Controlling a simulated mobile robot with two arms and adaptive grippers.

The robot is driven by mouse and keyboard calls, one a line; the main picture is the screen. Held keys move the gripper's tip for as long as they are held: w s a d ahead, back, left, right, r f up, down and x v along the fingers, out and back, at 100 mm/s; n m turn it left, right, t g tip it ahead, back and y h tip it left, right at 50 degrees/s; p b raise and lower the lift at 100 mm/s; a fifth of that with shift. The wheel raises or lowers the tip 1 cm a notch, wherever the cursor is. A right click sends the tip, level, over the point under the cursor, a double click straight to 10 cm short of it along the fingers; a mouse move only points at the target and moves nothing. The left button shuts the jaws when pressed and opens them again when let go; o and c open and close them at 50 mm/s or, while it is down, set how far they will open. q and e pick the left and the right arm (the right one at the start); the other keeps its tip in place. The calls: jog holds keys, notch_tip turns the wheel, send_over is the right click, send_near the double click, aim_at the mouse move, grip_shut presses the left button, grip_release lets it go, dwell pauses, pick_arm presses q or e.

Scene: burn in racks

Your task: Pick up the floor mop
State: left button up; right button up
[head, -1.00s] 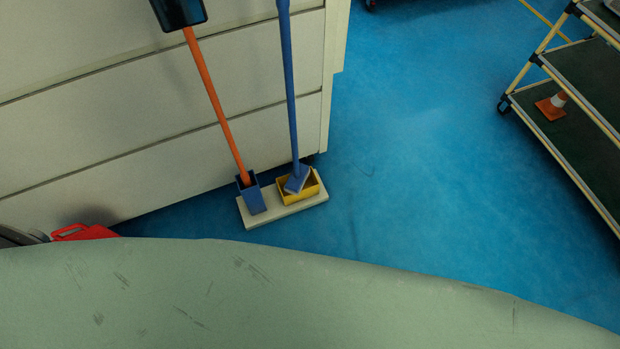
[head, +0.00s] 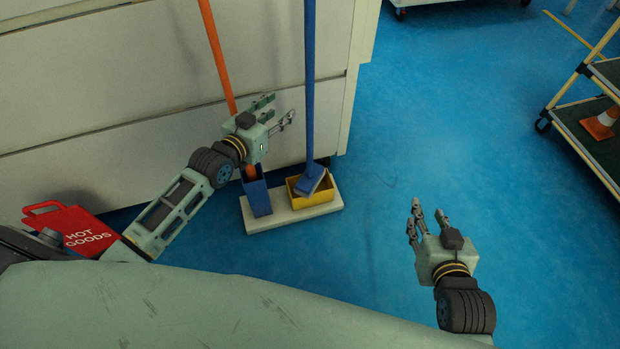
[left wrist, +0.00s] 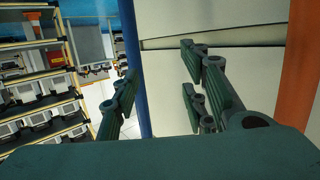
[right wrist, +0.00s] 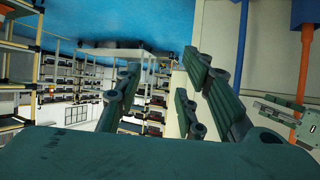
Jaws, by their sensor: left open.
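I take the floor mop (head: 309,90) to be the blue pole with a flat blue-grey head, standing upright in a yellow tray (head: 323,197). Its pole also shows in the left wrist view (left wrist: 136,70) and right wrist view (right wrist: 241,50). My left gripper (head: 280,106) is open and empty, left of the pole in the head view. In the left wrist view the pole appears between the spread fingers, close to the left one; contact cannot be told. My right gripper (head: 428,208) is open and empty over the floor, well right of the mop.
An orange pole (head: 217,55) stands in a blue holder (head: 257,197), beside the tray on a pale base (head: 292,218). Pale drawers (head: 150,70) rise behind. A red "HOT GOODS" item (head: 75,228) lies left. A shelf cart (head: 590,135) with a cone (head: 600,124) stands right. Blue floor between is clear.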

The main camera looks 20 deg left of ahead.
aim_at(307, 75)
pick_arm(q)
jog(key=d+r+b, duration=0.1)
jog(key=r, duration=0.2)
jog(key=w+d+r+m+t+h+b, duration=0.1)
jog(key=d+r, duration=0.1)
jog(key=w+d+r+h+b, duration=0.1)
jog(key=r, duration=0.2)
jog(key=shift+w+d+r+t, duration=0.2)
jog(key=shift+r+t, duration=0.1)
jog(key=shift+t, duration=0.1)
jog(key=shift+w+d+b, duration=0.1)
jog(key=shift+w+b, duration=0.2)
jog(key=shift+b, duration=0.05)
jog(key=b+x, duration=0.1)
jog(key=x, duration=0.3)
jog(key=shift+w+f+b, duration=0.15)
jog(key=shift+f+b, duration=0.05)
jog(key=shift+b, duration=0.15)
jog(key=shift+w+d+r, duration=0.1)
jog(key=shift+w+d, duration=0.1)
jog(key=shift+w, duration=0.1)
pick_arm(e)
notch_tip(307, 75, up, 21)
jog(key=a+t+y, duration=0.2)
jog(key=t, duration=0.7)
jog(key=shift+y, duration=0.3)
pick_arm(q)
jog(key=shift+c, duration=0.2)
grip_shut()
